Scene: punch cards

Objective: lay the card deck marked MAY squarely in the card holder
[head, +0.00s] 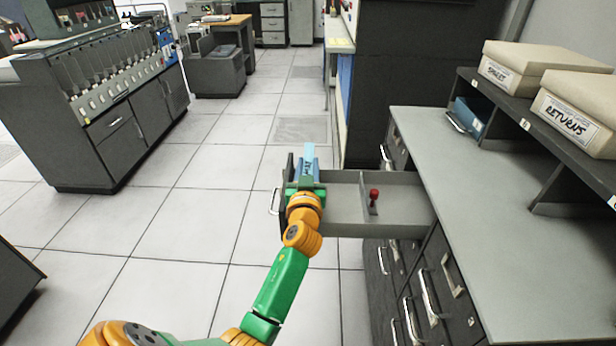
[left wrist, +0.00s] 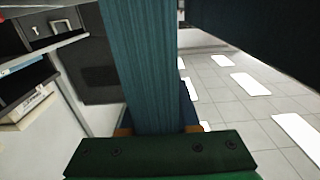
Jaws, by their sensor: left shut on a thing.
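My left gripper (head: 306,184) is shut on a blue card deck (head: 309,155), held above the far left end of an open drawer. A dark marking shows on the deck, too small to read surely. In the left wrist view the deck (left wrist: 140,65) stands up between the fingers, its fine card edges showing as lines. A blue item in a metal-edged holder (head: 465,118) sits in the desk's shelf cubby at the right; I cannot tell whether it is the card holder. My right gripper is out of view.
The open grey drawer (head: 340,218) holds a red-knobbed stamp (head: 374,197). The grey desktop (head: 465,185) is largely bare. Boxes marked RETURNS (head: 575,112) and another label (head: 530,65) sit on the shelf. A card machine (head: 105,95) stands left; the tiled floor between is clear.

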